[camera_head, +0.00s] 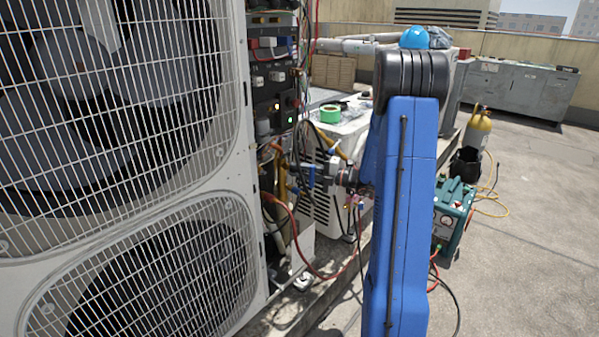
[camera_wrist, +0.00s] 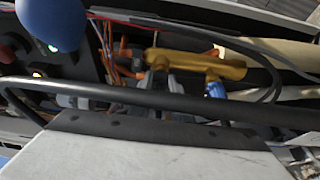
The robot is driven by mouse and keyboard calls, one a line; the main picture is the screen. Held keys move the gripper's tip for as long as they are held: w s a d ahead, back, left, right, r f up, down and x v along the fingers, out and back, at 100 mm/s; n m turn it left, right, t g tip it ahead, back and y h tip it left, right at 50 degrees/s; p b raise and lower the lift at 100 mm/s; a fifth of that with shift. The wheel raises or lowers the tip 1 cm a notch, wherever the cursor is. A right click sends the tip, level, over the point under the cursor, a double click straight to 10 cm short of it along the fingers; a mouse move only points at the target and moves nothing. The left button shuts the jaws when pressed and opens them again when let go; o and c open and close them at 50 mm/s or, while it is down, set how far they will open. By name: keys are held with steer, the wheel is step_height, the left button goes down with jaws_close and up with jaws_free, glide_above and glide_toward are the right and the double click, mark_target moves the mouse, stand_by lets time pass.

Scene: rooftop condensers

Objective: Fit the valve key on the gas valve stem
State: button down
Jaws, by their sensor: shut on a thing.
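My gripper (camera_head: 337,174) reaches from behind my blue arm to the pipework beside the large condenser. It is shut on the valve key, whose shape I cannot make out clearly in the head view. I cannot tell which of these is the key. Blue fittings (camera_head: 306,173) show just left of my gripper in the head view. The gas valve stem is not clearly visible, nor whether the key touches it.
The large condenser (camera_head: 232,185) with its fan grilles stands close on the left. Hoses and cables hang around the open electrical panel (camera_head: 272,75). A teal machine (camera_head: 453,212) and a yellow cylinder (camera_head: 478,130) stand at the right. The roof floor (camera_head: 535,220) there is mostly clear.

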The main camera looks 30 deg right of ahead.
steer(key=c, duration=1.5)
jaws_free()
steer(key=shift+c, duration=0.2)
steer(key=v, duration=1.7)
steer(key=shift+d, duration=0.15)
